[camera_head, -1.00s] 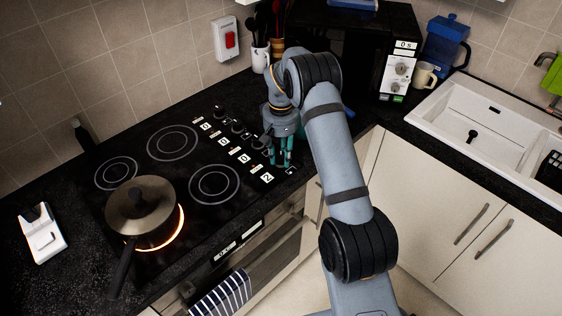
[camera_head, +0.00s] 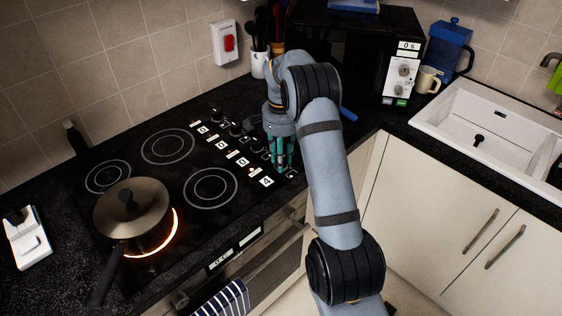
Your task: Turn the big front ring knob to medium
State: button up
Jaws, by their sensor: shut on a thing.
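The hob (camera_head: 178,215) has a row of black knobs (camera_head: 235,129) with small white labels along its right side. My gripper (camera_head: 282,168) points down at the front end of this row, its fingers closed at the frontmost knob. That knob is mostly hidden by the fingers, so its turned position cannot be seen. A white label (camera_head: 266,181) beside it carries a digit that looks like 4. The big front ring (camera_head: 174,232) glows orange under a lidded pan (camera_head: 133,215).
Unlit rings (camera_head: 210,188) lie behind and right of the pan. The pan's handle (camera_head: 106,278) sticks out over the front edge. A microwave (camera_head: 400,75), mug (camera_head: 428,80) and sink (camera_head: 490,125) are to the right. A striped towel (camera_head: 225,302) hangs below.

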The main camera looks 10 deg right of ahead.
jog(key=shift+w+r+m, duration=0.1)
jog(key=shift+m, duration=0.6)
jog(key=o, duration=1.2)
jog(key=shift+c, duration=0.2)
notch_tip(320, 180, up, 12)
notch_tip(320, 180, down, 12)
jog(key=shift+f, duration=0.15)
dwell(0.5)
